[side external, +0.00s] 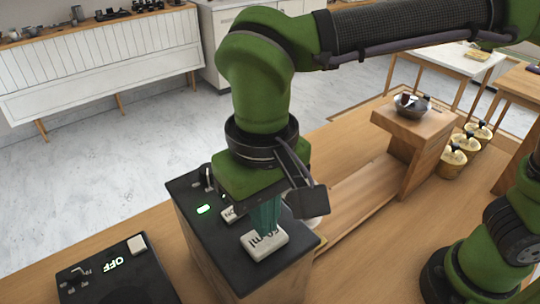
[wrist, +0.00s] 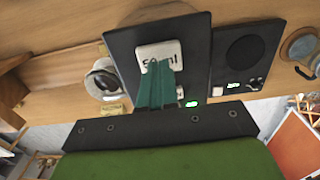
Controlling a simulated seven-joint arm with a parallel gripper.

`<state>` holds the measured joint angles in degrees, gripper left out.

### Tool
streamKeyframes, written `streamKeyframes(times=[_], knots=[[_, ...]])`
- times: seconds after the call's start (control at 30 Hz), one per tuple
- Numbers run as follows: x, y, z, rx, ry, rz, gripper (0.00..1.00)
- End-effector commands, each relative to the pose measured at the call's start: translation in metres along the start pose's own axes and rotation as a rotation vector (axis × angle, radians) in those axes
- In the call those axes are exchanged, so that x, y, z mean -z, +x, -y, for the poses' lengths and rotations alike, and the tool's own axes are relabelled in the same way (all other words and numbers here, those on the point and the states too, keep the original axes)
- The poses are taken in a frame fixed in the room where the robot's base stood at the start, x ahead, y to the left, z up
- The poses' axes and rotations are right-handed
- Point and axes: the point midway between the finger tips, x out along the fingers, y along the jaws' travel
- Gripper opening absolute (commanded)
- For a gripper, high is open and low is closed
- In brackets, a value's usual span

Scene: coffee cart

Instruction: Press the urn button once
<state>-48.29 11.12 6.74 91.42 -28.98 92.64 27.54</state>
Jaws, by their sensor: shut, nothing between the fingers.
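The urn is a wooden box with a black top (side external: 207,240), also in the wrist view (wrist: 195,48). A large white button (side external: 266,244) marked "50 ml" sits at its near end; it shows in the wrist view (wrist: 150,51) too. My gripper (side external: 264,230) points down with its teal fingers together and empty. The fingertips (wrist: 158,68) overlap the button's edge in both views. I cannot tell whether they touch it or whether it is pressed in. A small green light (side external: 203,209) glows on the top. A second white button (side external: 229,214) is partly hidden behind my gripper.
A black unit (side external: 115,275) with an "OFF" display and a white button stands left of the urn. A whitish round vessel (wrist: 103,80) is close beside the urn, mostly hidden in the side view. A metal bowl (side external: 411,108) rests on a wooden stand (side external: 420,125) behind right.

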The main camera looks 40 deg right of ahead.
Motion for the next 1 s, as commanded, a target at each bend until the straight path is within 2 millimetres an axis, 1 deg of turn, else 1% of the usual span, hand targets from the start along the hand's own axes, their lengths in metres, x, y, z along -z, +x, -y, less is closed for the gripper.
streamKeyframes(times=[0.37,0.47,0.8,1.0], knots=[[0.000,-0.001,0.000,0.001,0.000,0.000,0.00],[0.000,-0.008,0.001,0.002,0.000,-0.001,0.00],[0.001,-0.042,0.001,0.002,0.000,-0.002,0.00],[0.000,-0.050,0.000,0.000,-0.002,0.000,0.00]])
